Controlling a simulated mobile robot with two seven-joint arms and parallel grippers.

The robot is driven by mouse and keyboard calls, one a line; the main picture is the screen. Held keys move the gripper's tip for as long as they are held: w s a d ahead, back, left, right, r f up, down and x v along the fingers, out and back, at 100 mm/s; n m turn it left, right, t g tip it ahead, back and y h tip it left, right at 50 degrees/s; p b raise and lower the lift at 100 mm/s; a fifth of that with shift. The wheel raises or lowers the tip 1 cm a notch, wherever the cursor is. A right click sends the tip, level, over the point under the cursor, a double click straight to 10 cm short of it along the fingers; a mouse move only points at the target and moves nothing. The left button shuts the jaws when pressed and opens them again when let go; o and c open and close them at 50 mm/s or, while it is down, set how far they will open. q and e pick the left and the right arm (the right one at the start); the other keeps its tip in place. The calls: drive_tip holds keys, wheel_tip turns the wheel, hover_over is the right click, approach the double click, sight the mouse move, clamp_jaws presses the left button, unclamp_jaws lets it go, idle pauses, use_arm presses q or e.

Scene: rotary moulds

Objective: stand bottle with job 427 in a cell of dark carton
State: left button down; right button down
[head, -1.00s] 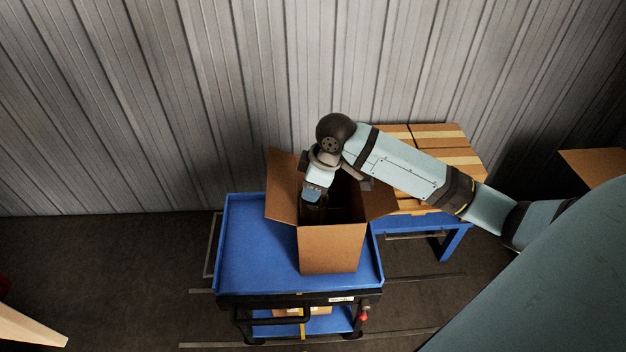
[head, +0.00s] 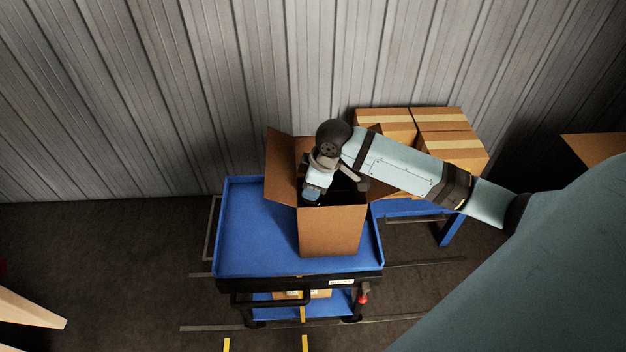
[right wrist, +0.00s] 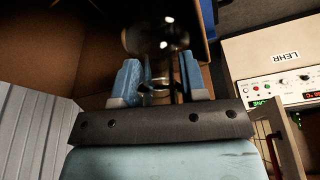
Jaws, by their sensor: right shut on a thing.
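An open brown carton (head: 332,232) stands on the blue cart with its flaps spread. My right gripper (head: 311,198) points down into the carton's mouth, near its left side. In the right wrist view its blue fingers (right wrist: 158,84) are shut on a clear, dark-looking glass bottle (right wrist: 155,42). Brown carton walls (right wrist: 100,50) show beside the bottle there. The bottle's job number is not readable. In the head view the bottle is hidden by the gripper and the carton's front wall. The cells inside are in shadow. My left gripper is not in view.
The blue cart (head: 250,235) has free room left of the carton. Closed boxes (head: 440,125) sit on a blue table behind to the right. A machine marked LEHR (right wrist: 280,75) shows in the right wrist view. A corrugated wall (head: 150,90) closes the back.

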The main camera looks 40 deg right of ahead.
drive_tip(key=shift+f+b, duration=0.5)
drive_tip(key=shift+f, duration=2.4)
drive_tip(key=shift+c, duration=1)
unclamp_jaws()
